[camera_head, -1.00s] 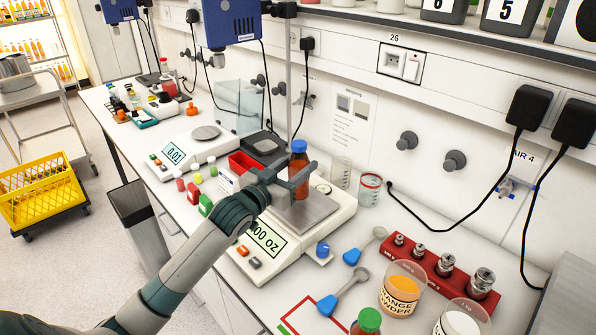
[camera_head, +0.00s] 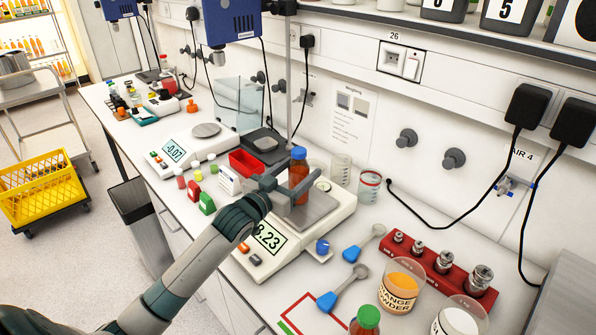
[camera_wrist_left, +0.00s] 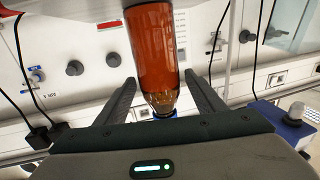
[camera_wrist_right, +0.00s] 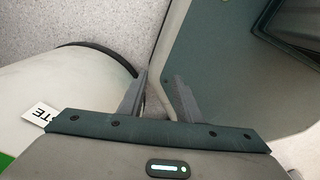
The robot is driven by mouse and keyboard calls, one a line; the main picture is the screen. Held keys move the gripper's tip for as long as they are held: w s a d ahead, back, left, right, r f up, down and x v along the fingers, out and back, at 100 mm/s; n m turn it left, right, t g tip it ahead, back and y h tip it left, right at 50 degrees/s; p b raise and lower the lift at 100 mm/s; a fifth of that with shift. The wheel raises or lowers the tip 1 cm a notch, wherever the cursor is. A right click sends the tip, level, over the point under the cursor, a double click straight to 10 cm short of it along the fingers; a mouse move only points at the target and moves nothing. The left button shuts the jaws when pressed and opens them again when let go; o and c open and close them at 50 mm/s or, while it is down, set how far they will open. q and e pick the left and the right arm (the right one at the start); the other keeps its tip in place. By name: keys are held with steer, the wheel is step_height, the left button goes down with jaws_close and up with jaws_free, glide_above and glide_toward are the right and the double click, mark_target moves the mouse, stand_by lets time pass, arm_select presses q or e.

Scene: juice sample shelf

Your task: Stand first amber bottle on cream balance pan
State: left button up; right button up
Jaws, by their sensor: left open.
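The amber bottle (camera_head: 299,174) with a blue cap stands upright on the steel pan (camera_head: 312,213) of the cream balance (camera_head: 285,268). The visible part of its display reads 8.23. My left gripper (camera_head: 287,183) is open, with its fingers around the bottle. In the left wrist view the bottle (camera_wrist_left: 154,50) is between the spread fingers (camera_wrist_left: 162,95), with gaps on both sides. My right gripper (camera_wrist_right: 156,76) is seen only in its wrist view, empty, with its fingertips a little apart, away from the bench.
A green-capped bottle (camera_head: 366,320) is at the front edge of view. A red weight block (camera_head: 430,262), blue-handled scoops (camera_head: 340,290) and a powder beaker (camera_head: 400,288) are at right. Another balance (camera_head: 195,145) and a red tray (camera_head: 247,163) are behind left.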

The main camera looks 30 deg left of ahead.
arm_select(q)
steer(key=shift+s, duration=0.1)
steer(key=s+a+b, duration=0.1)
steer(key=s+b, duration=0.2)
steer(key=s, duration=0.8)
steer(key=shift+s+a, duration=0.35)
